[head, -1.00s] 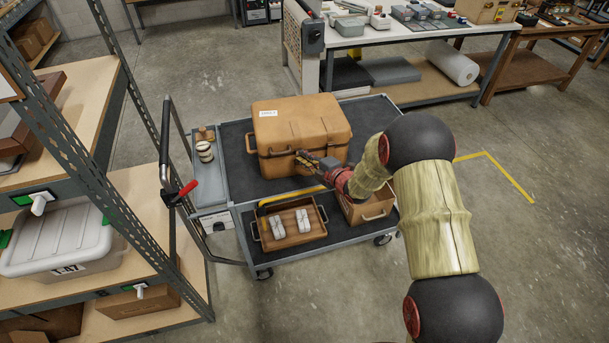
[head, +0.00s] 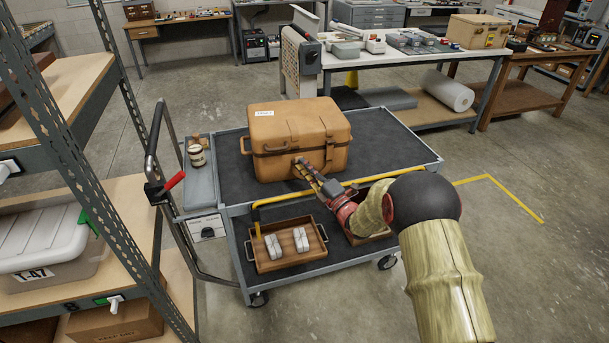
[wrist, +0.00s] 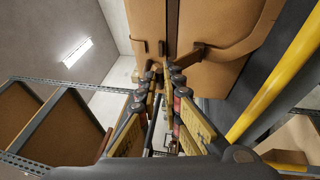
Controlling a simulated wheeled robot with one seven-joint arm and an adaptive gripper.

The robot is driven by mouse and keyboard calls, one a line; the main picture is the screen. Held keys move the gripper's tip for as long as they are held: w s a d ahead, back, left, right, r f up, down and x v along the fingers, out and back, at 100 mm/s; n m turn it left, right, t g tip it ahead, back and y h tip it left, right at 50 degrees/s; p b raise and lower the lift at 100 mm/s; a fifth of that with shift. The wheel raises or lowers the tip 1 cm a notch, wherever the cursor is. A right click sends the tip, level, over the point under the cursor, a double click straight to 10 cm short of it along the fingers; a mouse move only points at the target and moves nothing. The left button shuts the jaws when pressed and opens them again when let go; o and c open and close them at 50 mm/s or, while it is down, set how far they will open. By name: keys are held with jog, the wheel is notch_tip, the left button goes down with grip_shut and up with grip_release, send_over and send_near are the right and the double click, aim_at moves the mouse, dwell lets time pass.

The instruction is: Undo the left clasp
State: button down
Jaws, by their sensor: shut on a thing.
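The tan case (head: 300,128) stands on the top deck of the cart, its lid down. Its front and dark strap fill the top of the wrist view (wrist: 215,75). My gripper (head: 299,166) reaches the case front from the right, at the left part of that face. In the wrist view the fingertips (wrist: 164,70) are close together at the lower end of the strap. They are shut on the left clasp, which they mostly hide. I cannot tell whether the clasp is undone. A brown carry handle (wrist: 233,46) shows beside the strap.
A yellow rail (head: 335,190) runs along the cart's front edge, below my gripper. A wooden tray (head: 268,262) with two pale objects sits on the lower deck. Shelving (head: 110,190) stands at the left. The cart deck right of the case is clear.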

jog(key=f+b, duration=0.1)
jog(key=f+n+t+y+b, duration=0.1)
jog(key=shift+s+d+f+t+y+b, duration=0.1)
jog(key=shift+s+f+t+y+b, duration=0.05)
jog(key=shift+s+t+y+b, duration=0.2)
jog(key=shift+s+f+n+t+y, duration=0.2)
jog(key=shift+f+n+t+y, duration=0.45)
jog(key=shift+n+y, duration=0.5)
jog(key=shift+f, duration=0.1)
jog(key=c, duration=2.2)
grip_release()
jog(key=shift+s+d+f, duration=0.1)
jog(key=v, duration=1.1)
jog(key=shift+s+d+f, duration=0.2)
jog(key=shift+d, duration=0.05)
